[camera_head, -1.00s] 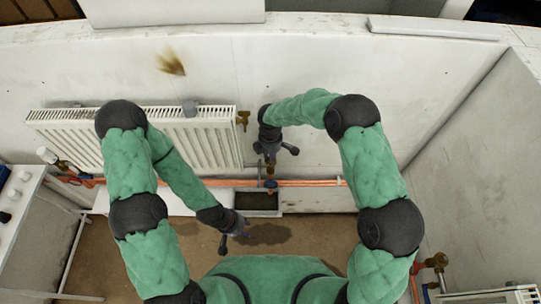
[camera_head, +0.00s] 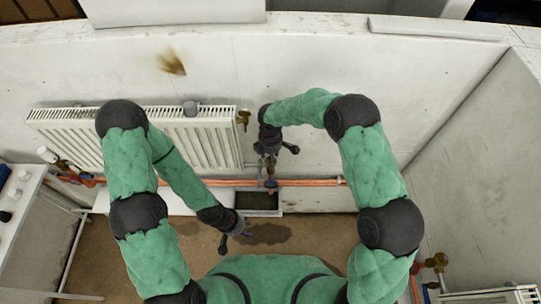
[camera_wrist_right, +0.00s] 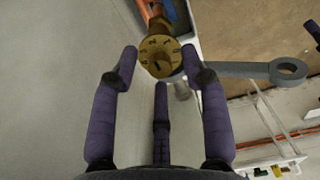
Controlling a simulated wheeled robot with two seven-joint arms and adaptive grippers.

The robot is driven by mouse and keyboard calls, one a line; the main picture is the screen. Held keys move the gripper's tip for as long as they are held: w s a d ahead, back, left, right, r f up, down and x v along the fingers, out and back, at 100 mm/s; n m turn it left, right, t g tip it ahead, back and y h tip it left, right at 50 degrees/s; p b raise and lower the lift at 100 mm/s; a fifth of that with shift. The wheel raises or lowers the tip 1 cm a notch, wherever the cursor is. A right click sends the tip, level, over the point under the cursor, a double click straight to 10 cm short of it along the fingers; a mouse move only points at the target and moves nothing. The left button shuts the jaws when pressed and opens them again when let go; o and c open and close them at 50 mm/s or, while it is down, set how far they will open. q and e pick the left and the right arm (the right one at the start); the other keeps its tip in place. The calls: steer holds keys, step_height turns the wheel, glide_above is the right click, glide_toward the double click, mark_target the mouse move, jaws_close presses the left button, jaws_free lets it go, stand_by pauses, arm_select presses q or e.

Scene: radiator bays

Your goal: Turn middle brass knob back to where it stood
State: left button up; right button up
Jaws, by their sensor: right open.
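The middle brass knob (camera_wrist_right: 158,57) shows in the right wrist view, its round face marked with dark characters and a dark pointer line. My right gripper (camera_wrist_right: 159,62) is open, with one finger on each side of the knob and a third finger below it in the picture. I cannot tell whether any finger touches the knob. In the head view my right gripper (camera_head: 270,158) hangs by the wall above the copper pipes and partly covers the valve. My left gripper (camera_head: 236,240) has its fingers spread, empty, low over the floor.
A white radiator (camera_head: 215,145) hangs on the wall at left. Copper pipes (camera_head: 315,182) run below it, above a trough (camera_head: 262,201). A grey bar with a ring end (camera_wrist_right: 288,70) lies right of the knob. Another brass valve (camera_head: 436,262) stands at lower right. A white bench is at left.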

step_height(320, 180, up, 12)
stand_by(0.6)
steer(key=shift+w, duration=0.1)
steer(key=s+d+f+m+y, duration=0.1)
steer(key=s+d+f+m, duration=0.15)
steer(key=f, duration=0.25)
steer(key=s+d+f+m+g+y, duration=0.1)
steer(key=s+f+m, duration=0.3)
steer(key=f, duration=0.2)
steer(key=s+d+f+m+y, duration=0.1)
steer(key=s+d+f+m, duration=0.15)
steer(key=f, duration=0.25)
steer(key=s+d+f+m+t+y, duration=0.1)
steer(key=s+d+f+m, duration=0.25)
steer(key=s+m, duration=0.45)
steer(key=s+d+f+m, duration=0.2)
steer(key=s+f+m, duration=0.3)
steer(key=s, duration=0.6)
step_height(320, 180, down, 5)
steer(key=w+a+b, duration=0.1)
steer(key=w+b, duration=0.1)
steer(key=b, duration=0.6)
steer(key=shift+w+a+t, duration=0.15)
steer(key=shift+w+t, duration=0.15)
steer(key=shift+w, duration=0.05)
